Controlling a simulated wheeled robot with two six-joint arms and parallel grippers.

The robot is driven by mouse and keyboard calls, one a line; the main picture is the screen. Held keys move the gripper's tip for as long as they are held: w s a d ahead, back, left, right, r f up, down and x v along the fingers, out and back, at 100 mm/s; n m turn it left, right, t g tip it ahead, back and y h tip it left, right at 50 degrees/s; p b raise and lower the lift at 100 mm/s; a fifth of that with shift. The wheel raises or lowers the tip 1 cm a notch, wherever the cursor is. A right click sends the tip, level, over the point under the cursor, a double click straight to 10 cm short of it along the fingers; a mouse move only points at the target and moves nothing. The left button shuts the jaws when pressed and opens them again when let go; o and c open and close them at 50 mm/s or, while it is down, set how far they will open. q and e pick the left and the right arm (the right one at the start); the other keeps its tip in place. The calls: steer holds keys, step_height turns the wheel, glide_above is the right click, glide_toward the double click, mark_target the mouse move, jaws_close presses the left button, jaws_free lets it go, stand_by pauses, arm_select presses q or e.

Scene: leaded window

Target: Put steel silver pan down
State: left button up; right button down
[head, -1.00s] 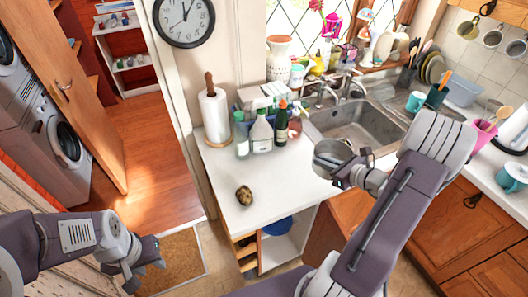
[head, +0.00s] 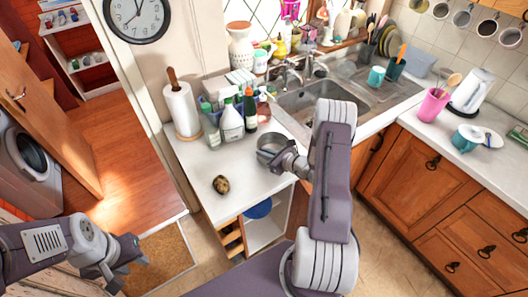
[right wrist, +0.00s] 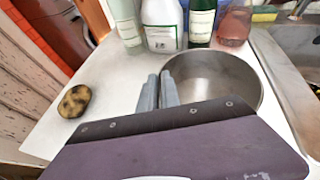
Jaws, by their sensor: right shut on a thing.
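The steel silver pan (head: 272,143) is a small round pan, upright and empty inside, over the white counter left of the sink. My right gripper (head: 291,163) is shut on its near side. In the right wrist view the two grey fingers (right wrist: 160,92) close at the left rim of the pan (right wrist: 215,78). I cannot tell whether the pan's base touches the counter. My left gripper (head: 128,262) is low at the left, over the floor, away from the counter; its jaw opening is unclear.
The white counter (head: 220,160) is bare around a brown potato (head: 221,184). Several bottles (head: 232,122) and a paper towel roll (head: 182,108) stand behind. The sink (head: 312,105) lies right of the pan. A kettle (head: 472,92) and pink cup (head: 433,104) are far right.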

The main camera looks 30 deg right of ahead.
steer(key=shift+f, duration=0.1)
steer(key=c, duration=1.6)
jaws_free()
steer(key=shift+s, duration=0.1)
steer(key=shift+o, duration=0.2)
